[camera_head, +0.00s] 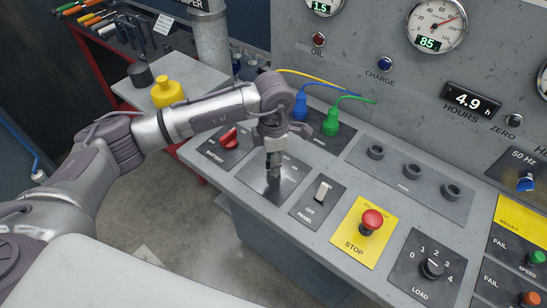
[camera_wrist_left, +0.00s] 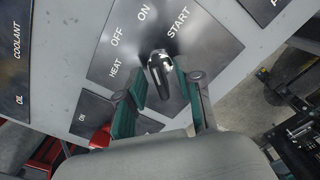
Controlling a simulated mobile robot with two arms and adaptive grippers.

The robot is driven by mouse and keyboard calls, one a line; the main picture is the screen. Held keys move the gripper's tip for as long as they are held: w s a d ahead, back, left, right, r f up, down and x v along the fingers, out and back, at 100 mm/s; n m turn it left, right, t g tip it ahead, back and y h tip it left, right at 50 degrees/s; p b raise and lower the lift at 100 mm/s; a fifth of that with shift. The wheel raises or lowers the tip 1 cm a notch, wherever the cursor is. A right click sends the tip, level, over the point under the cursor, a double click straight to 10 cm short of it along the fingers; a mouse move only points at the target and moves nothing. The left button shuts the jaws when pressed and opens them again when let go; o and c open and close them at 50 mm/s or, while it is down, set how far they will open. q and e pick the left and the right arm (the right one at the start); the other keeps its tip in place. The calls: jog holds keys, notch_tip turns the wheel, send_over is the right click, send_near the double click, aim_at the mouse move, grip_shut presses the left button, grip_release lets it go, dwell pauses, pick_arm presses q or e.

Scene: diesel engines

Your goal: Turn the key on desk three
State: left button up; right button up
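The key (camera_wrist_left: 160,72) is a shiny dark metal grip on a dark square plate (camera_wrist_left: 110,62) marked HEAT, OFF, ON and START. Which mark it is set to I cannot tell for sure. My left gripper (camera_head: 273,176) points down over this plate (camera_head: 256,187) on the sloping desk in the head view, and it hides the key there. In the left wrist view its two green-padded fingers (camera_wrist_left: 160,85) stand apart, one on each side of the key, with narrow gaps showing. My right gripper is out of view.
Close around are the red battery switch (camera_head: 229,137), the white panel switch (camera_head: 323,190), the red STOP button (camera_head: 372,220) and blue (camera_head: 300,106) and green (camera_head: 331,121) plugs with cables. A yellow bottle (camera_head: 167,92) stands behind my left forearm.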

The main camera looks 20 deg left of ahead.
pick_arm(q)
jog(key=shift+c, duration=0.5)
grip_shut()
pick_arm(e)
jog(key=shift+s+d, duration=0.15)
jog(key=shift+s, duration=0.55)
